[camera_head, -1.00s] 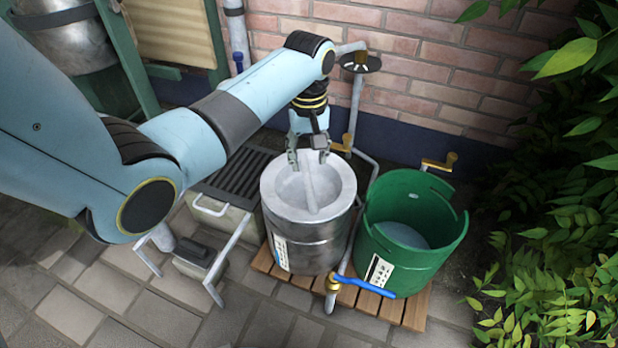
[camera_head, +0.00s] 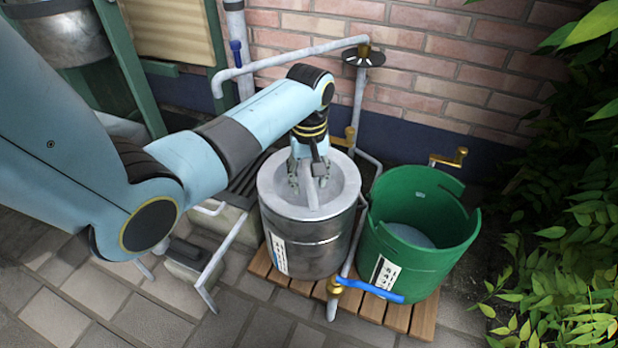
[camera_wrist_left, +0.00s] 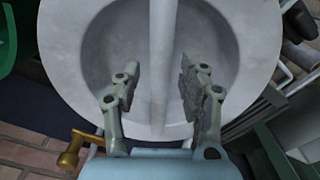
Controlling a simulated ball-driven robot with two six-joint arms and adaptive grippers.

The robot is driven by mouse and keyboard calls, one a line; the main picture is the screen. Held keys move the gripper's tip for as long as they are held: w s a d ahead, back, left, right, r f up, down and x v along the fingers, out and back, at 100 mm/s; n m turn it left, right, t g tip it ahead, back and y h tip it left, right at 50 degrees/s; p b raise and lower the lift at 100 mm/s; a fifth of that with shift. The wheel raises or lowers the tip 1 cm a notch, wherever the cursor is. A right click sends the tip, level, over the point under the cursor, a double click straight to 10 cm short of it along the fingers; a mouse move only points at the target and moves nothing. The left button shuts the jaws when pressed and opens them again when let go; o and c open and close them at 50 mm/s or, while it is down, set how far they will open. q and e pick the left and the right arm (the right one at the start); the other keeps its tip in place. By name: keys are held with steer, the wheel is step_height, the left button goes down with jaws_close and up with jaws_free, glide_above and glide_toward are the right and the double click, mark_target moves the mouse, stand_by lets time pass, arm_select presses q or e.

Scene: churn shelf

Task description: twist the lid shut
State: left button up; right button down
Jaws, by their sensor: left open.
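The lid (camera_head: 350,198) is a pale grey disc with a wide round recess and a raised bar (camera_head: 313,198) across it. It sits on top of the metal churn (camera_head: 305,247); whether it is turned tight cannot be told. My left gripper (camera_head: 307,184) points down into the recess with its fingers around the bar. In the left wrist view, my left gripper (camera_wrist_left: 160,78) is open, one finger on each side of the bar (camera_wrist_left: 162,40), with gaps showing. The lid rim (camera_wrist_left: 60,55) fills much of that view. My right gripper is not in view.
A green bucket (camera_head: 450,250) stands right of the churn on a wooden slat pallet (camera_head: 423,318). A blue-handled brass tap (camera_head: 370,290) is in front. A brick wall (camera_head: 440,90) with pipes is behind, leafy plants (camera_head: 555,270) at right.

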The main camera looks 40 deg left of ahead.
arm_select(q)
jaws_close()
stand_by(0.4)
steer(key=shift+r+n+p, duration=0.15)
steer(key=shift+n+p, duration=1.25)
steer(key=shift+p, duration=0.05)
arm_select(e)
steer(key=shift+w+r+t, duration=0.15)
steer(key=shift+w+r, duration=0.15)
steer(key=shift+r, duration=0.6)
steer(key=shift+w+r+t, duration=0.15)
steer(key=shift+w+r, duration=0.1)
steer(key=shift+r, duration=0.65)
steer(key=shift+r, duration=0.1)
arm_select(q)
steer(key=shift+r+n+p, duration=0.1)
steer(key=shift+n+p, duration=0.95)
steer(key=shift+n, duration=0.35)
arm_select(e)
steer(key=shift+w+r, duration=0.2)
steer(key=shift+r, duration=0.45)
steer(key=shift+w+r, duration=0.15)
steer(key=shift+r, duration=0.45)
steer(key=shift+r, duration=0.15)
